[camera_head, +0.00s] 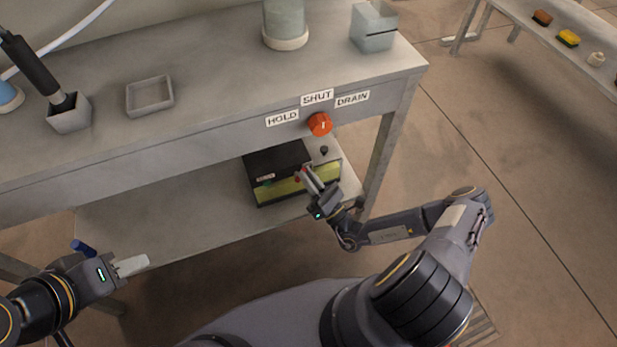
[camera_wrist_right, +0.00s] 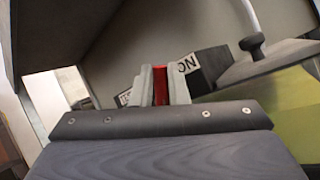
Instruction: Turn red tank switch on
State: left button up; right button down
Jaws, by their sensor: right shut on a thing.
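Under the bench, a black box with a yellow-green front (camera_head: 272,163) sits on the lower shelf. My right gripper (camera_head: 308,174) is at the front of this box. In the right wrist view my right gripper (camera_wrist_right: 160,86) is shut on the red switch (camera_wrist_right: 160,84), which shows as a red strip between the two grey fingers. A white label with black letters "ON" (camera_wrist_right: 187,66), seen upside down, is just behind the fingers. In the head view the fingers hide most of the switch. My left gripper (camera_head: 132,265) hangs empty at lower left, away from the box; its finger gap is unclear.
An orange-red knob (camera_head: 320,124) is on the bench front below the HOLD, SHUT and DRAIN labels (camera_head: 317,97). A small black knob (camera_head: 324,151) is beside the box. A bench leg (camera_head: 384,150) stands to the right. The lower shelf (camera_head: 170,220) is bare at left.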

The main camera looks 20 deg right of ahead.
jog(key=c, duration=1.7)
grip_release()
jog(key=v, duration=0.8)
